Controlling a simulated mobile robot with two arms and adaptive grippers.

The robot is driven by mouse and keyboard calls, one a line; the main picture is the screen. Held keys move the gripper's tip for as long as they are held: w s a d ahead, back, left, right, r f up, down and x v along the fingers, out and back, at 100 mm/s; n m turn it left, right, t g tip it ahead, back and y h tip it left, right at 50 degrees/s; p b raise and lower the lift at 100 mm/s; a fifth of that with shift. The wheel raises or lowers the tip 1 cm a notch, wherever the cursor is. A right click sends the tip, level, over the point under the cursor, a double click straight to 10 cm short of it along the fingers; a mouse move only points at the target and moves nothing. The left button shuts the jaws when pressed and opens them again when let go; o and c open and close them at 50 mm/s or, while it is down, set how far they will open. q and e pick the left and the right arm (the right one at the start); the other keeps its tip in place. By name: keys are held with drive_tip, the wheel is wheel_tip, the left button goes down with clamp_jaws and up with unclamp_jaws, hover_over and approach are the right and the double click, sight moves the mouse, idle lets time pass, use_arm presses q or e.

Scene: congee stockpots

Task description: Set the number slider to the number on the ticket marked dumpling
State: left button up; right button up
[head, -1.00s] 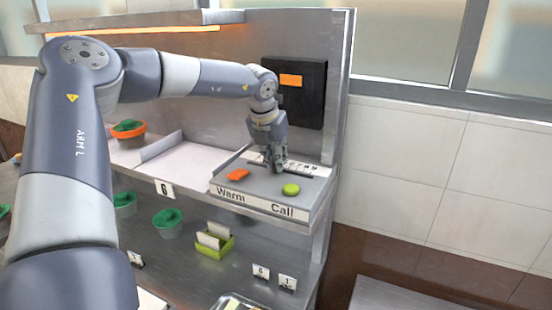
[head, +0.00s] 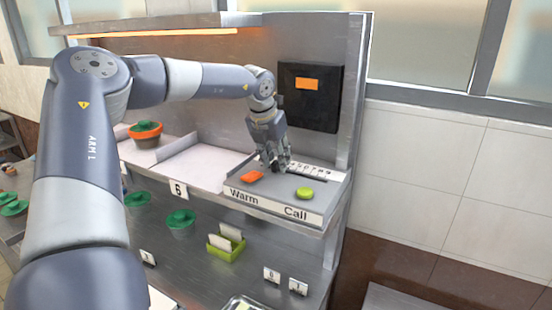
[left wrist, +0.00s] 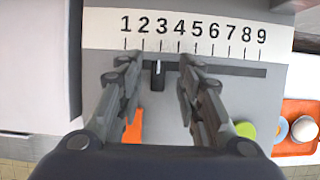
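The number slider is a dark knob (left wrist: 158,76) in a slot under a scale (left wrist: 190,28) numbered 1 to 9. Its white mark stands at about 3 in the left wrist view. My left gripper (left wrist: 157,66) is open, one finger on each side of the knob, with gaps visible. In the head view my left gripper (head: 275,164) is low over the control panel (head: 275,188) and hides the knob. My right gripper is not in view.
An orange button (head: 251,176) over "Warm" and a green button (head: 304,193) over "Call" sit on the panel close to the gripper. A dark screen (head: 309,98) is on the wall behind. Green-topped pots (head: 180,224) and small number cards (head: 272,275) stand below.

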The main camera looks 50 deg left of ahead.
use_arm(q)
drive_tip(key=shift+a, duration=0.1)
drive_tip(key=shift+s+r, duration=0.1)
drive_tip(key=shift+r, duration=0.35)
drive_tip(key=v, duration=1.1)
drive_tip(key=shift+s+f, duration=0.1)
